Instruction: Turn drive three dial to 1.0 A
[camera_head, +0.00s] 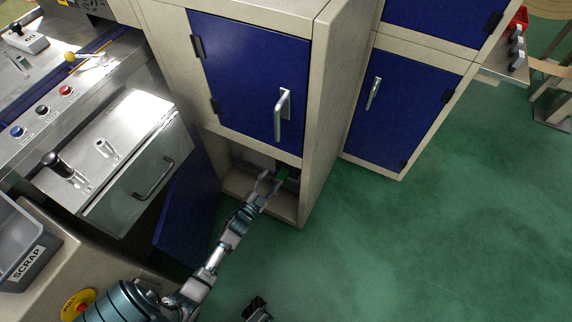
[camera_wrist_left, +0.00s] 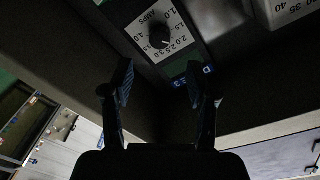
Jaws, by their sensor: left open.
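In the left wrist view, a black round dial (camera_wrist_left: 160,38) sits on a white scale plate marked AMPS, with 1.0 and higher numbers around it. A pale mark on the dial seems to face the higher numbers; I cannot read its exact setting. A blue label (camera_wrist_left: 193,71) ending in 3 is beside the plate. My left gripper (camera_wrist_left: 158,88) is open and empty, its fingers apart and short of the dial. In the head view my left gripper (camera_head: 268,184) reaches into the open lower cabinet compartment (camera_head: 240,187), where the dial is hidden. A dark part of my right gripper (camera_head: 257,309) shows at the bottom edge.
A shut blue door (camera_head: 250,75) with a handle is above the compartment. An opened blue door (camera_head: 188,205) hangs left of my arm. A metal machine (camera_head: 125,150) and a grey SCRAP bin (camera_head: 22,245) stand at left. The green floor (camera_head: 420,240) at right is clear.

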